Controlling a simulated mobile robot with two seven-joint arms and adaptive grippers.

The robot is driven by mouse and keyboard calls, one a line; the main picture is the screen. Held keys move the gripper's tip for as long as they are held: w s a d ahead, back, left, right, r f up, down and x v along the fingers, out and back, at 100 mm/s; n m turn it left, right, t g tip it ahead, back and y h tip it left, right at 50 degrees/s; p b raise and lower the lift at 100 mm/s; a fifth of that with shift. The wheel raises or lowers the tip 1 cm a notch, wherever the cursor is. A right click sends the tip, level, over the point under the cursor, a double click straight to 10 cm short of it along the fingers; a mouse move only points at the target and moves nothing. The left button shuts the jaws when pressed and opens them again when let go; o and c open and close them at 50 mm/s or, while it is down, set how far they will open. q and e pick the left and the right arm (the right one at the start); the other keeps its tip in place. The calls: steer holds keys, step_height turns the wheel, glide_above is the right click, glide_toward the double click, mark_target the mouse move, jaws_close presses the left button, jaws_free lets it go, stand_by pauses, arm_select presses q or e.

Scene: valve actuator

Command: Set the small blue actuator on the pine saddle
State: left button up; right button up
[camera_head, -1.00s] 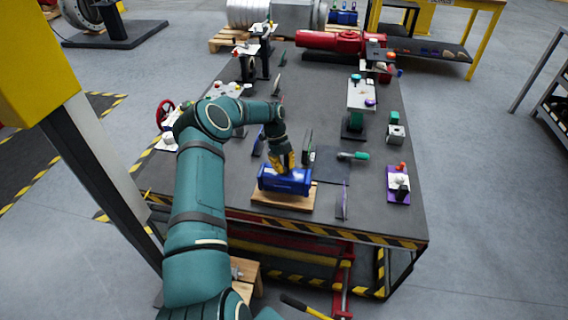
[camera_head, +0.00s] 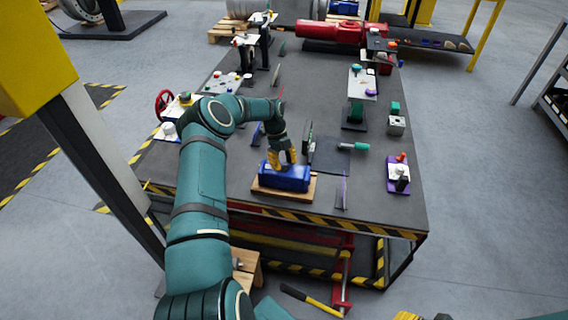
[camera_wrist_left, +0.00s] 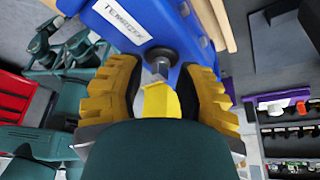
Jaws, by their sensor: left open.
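The small blue actuator (camera_head: 285,179) lies on the pine saddle (camera_head: 308,194), near the front edge of the bench. It fills the top of the left wrist view (camera_wrist_left: 175,18), with a white label and a metal stem. The pale wood edge of the saddle (camera_wrist_left: 219,25) shows beside it there. My left gripper (camera_head: 281,158) is just above the actuator, its yellow fingers open. In the left wrist view the fingers (camera_wrist_left: 163,72) stand on either side of the stem, apart from each other. A yellow part (camera_head: 406,316) at the bottom edge may be my right gripper, mostly cut off.
A thin upright green-edged plate (camera_head: 308,143) and a green-handled tool (camera_head: 353,146) are right of the actuator. A purple plate with small parts (camera_head: 398,174) lies at the right edge. A red valve unit (camera_head: 335,31) is at the back. Bare bench lies around the tool.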

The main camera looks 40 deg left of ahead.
arm_select(q)
steer(key=p+v, duration=0.1)
steer(key=v, duration=1.1)
steer(key=d+f+n+t, duration=0.1)
steer(key=d+f+n, duration=0.35)
steer(key=d, duration=0.85)
steer(key=d+f+n, duration=0.3)
steer(key=d+f, duration=0.2)
steer(key=d, duration=0.8)
steer(key=s+d+f+n, duration=0.3)
steer(key=s+d+n, duration=0.45)
steer(key=d, duration=0.35)
steer(key=s+d+n+t, duration=0.1)
steer(key=s+d+n, duration=0.3)
steer(key=s+n, duration=0.4)
steer(key=s, duration=0.6)
steer(key=shift+s+d+r+t, duration=0.25)
steer(key=shift+s+r+t, duration=0.15)
